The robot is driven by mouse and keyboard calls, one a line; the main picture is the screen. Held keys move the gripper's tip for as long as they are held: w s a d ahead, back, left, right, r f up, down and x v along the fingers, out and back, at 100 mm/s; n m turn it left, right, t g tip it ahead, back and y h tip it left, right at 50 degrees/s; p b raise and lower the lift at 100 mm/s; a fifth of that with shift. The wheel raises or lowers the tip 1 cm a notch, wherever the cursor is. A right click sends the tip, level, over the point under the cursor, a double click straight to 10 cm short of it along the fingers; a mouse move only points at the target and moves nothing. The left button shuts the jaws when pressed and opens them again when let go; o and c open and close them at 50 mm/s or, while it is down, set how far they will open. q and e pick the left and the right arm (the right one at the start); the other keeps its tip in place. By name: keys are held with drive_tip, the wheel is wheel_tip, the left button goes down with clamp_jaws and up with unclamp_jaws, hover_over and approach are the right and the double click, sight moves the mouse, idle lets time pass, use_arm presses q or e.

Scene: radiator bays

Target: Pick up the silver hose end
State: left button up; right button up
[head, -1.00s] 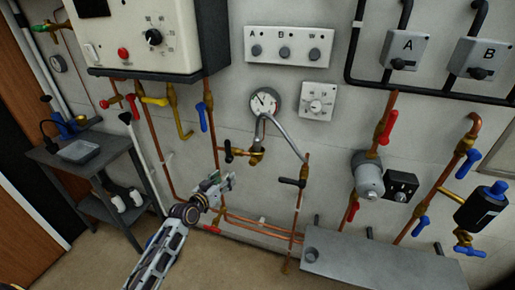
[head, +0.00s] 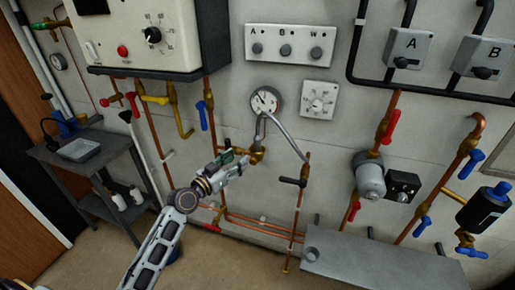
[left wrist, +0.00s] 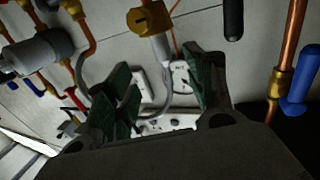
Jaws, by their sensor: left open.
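The silver hose (head: 285,135) arches below the round gauge, from a brass valve (head: 257,155) on the left to a copper pipe on the right. In the left wrist view the silver hose end (left wrist: 160,47) meets a brass fitting (left wrist: 150,19) at top centre. My left gripper (head: 240,160) is open, its jaws right by the brass valve, partly covering it. In the left wrist view the green-padded fingers (left wrist: 160,88) are apart, with the hose end seen beyond and between them. I cannot tell whether they touch it. My right gripper is not in view.
A copper pipe with a black lever (head: 292,181) stands to the right. A blue-handled valve (head: 204,115) hangs at upper left. A round gauge (head: 266,101) is just above. A grey bench (head: 385,263) stands at lower right, a dark side table (head: 60,162) at left.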

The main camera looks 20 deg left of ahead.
sight(255, 144)
use_arm(q)
drive_tip(key=shift+w, duration=0.1)
idle(0.3)
drive_tip(key=shift+p+x, duration=0.85)
drive_tip(key=shift+x, duration=3.35)
drive_tip(key=shift+w, duration=0.15)
drive_tip(key=shift+p+x, duration=0.55)
drive_tip(key=shift+x, duration=1.95)
drive_tip(key=shift+c, duration=0.3)
clamp_jaws()
